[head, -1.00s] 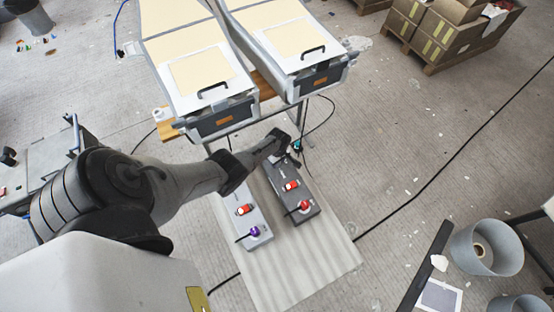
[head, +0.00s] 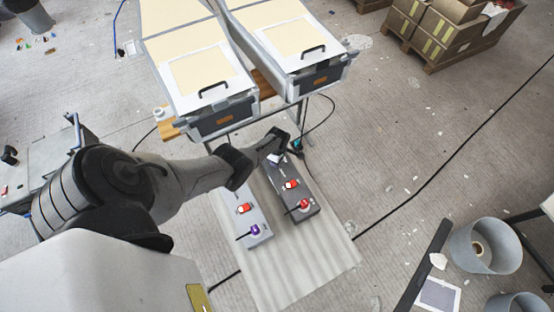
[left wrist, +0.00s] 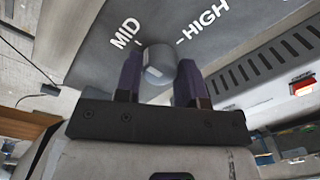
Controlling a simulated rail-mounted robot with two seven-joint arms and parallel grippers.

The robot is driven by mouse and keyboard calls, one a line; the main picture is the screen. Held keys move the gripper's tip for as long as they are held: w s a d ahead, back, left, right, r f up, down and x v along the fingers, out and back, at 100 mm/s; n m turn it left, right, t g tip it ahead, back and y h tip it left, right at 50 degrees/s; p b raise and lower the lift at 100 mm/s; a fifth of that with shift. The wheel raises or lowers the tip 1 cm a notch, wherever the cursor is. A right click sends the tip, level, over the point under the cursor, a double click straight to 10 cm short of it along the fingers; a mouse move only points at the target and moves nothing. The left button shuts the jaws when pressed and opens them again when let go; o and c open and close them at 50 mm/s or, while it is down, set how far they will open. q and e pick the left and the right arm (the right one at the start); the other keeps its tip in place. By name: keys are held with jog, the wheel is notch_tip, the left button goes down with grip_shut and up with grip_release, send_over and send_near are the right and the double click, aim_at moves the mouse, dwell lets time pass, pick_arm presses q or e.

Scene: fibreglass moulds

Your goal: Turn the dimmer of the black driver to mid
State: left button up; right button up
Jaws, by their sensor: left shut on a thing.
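The black driver (head: 306,203) lies on the striped board, with a red switch (head: 290,185) and a red knob-like part (head: 304,205) on its top. My left gripper (head: 276,152) is over its far end. In the left wrist view its two dark fingers (left wrist: 160,82) are shut on the grey dimmer knob (left wrist: 158,62), one on each side. The printed words MID and HIGH show on the dark panel (left wrist: 165,18) beyond the knob. I cannot tell clearly which mark the knob points to. My right gripper is not in view.
A light grey driver (head: 258,229) with a red switch and purple part lies left of the black driver. Two mould boxes (head: 215,82) (head: 300,45) stand behind. The near part of the striped board (head: 305,265) is clear. Grey buckets (head: 487,247) stand at the right.

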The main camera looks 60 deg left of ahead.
pick_arm(q)
jog(key=o, duration=0.9)
jog(key=shift+r, duration=0.1)
jog(key=shift+r+p, duration=0.25)
jog(key=shift+p, duration=0.05)
jog(key=r+p, duration=0.2)
jog(key=r, duration=0.2)
jog(key=r+p, duration=0.2)
jog(key=r, duration=0.2)
jog(key=r+p, duration=0.2)
jog(key=r, duration=0.3)
jog(key=shift+w+a, duration=0.25)
jog(key=shift+w, duration=0.05)
